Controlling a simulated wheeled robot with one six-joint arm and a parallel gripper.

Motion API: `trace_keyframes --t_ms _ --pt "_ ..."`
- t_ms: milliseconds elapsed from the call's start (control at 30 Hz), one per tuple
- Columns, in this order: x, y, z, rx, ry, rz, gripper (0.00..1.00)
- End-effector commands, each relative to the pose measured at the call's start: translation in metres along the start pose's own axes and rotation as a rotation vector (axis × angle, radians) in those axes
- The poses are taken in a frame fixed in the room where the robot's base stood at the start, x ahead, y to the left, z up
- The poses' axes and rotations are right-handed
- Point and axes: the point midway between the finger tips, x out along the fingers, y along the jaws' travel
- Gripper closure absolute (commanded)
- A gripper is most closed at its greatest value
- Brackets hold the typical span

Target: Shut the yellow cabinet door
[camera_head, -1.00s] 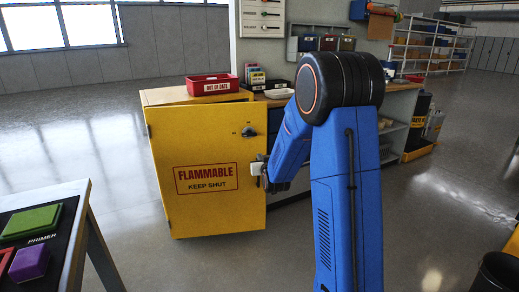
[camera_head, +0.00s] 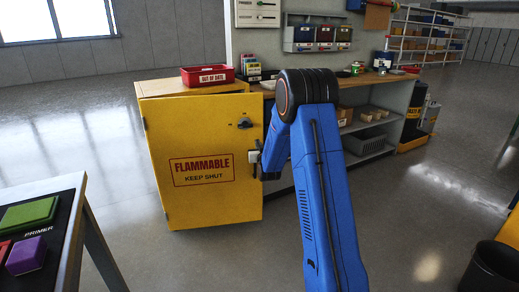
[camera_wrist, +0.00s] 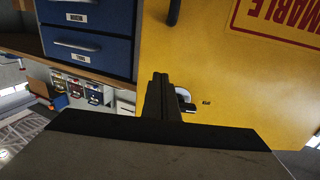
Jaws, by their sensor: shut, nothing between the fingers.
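The yellow cabinet door (camera_head: 205,135) faces me left of centre in the head view, with a red FLAMMABLE label and hinges at its left edge. I cannot tell how much gap it leaves to its cabinet. My gripper (camera_head: 264,166) is low by the door's right edge, mostly hidden by my blue arm. In the wrist view my gripper (camera_wrist: 161,90) is shut and empty, close beside the handle; contact is unclear.
A red tray (camera_head: 213,79) sits on the wooden cabinet top. Blue drawers (camera_wrist: 87,42) adjoin the door. A bench with coloured blocks (camera_head: 60,225) stands at front left, a dark bin (camera_head: 492,268) at front right. The floor between is open.

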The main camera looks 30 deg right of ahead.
Motion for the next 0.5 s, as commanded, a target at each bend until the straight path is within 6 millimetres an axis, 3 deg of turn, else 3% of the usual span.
trace_keyframes --t_ms 200,500 --pt "0.036 0.0 0.001 0.0 -0.001 0.0 1.0" --pt "0.061 0.0 0.001 0.0 -0.001 0.0 1.0"
